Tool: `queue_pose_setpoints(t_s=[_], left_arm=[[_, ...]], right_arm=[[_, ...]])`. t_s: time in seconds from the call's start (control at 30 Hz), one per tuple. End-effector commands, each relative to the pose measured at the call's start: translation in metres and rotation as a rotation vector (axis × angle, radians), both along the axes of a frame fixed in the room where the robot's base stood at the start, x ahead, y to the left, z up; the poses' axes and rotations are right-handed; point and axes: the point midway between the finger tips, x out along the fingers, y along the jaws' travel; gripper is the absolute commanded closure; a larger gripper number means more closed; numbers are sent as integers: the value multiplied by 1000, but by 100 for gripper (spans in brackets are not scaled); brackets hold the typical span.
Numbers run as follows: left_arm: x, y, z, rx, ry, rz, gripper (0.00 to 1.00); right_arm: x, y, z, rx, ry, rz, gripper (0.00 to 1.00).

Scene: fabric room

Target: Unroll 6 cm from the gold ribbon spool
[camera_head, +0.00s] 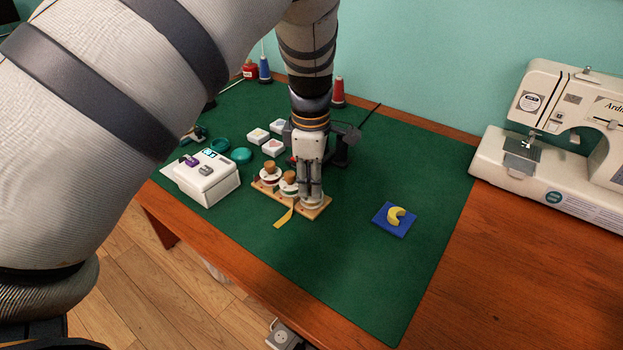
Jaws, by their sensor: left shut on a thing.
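A wooden board (262,189) stands near the front edge of the green mat with a row of spools on it. The left spool (268,176) and the middle spool (288,186) have wooden knobs on top. A short gold ribbon strip (285,217) hangs forward off the board onto the mat, beside the right end. My left gripper (312,192) points straight down over the right-hand spool (313,205) and is shut on it; the fingers hide its top. Where the gold strip joins its spool is hidden. My right gripper is not in view.
A white box (207,184) with small clips on top stands left of the board. Small white boxes (273,147) and teal discs (241,155) lie behind. A blue square with a yellow crescent (394,219) lies right. A sewing machine (549,170) stands far right. The front-right mat is clear.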

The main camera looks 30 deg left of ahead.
Motion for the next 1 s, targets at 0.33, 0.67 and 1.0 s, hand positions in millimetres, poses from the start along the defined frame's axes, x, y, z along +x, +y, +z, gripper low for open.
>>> queue_pose_setpoints(t_s=[0.33,0.67,1.0], left_arm=[[-1,0,-1,0,3,-2,60],[0,0,8,1,-2,-2,60],[-3,-1,94,1,-3,-2,60]], right_arm=[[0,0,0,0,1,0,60],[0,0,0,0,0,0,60],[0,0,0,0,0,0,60]])
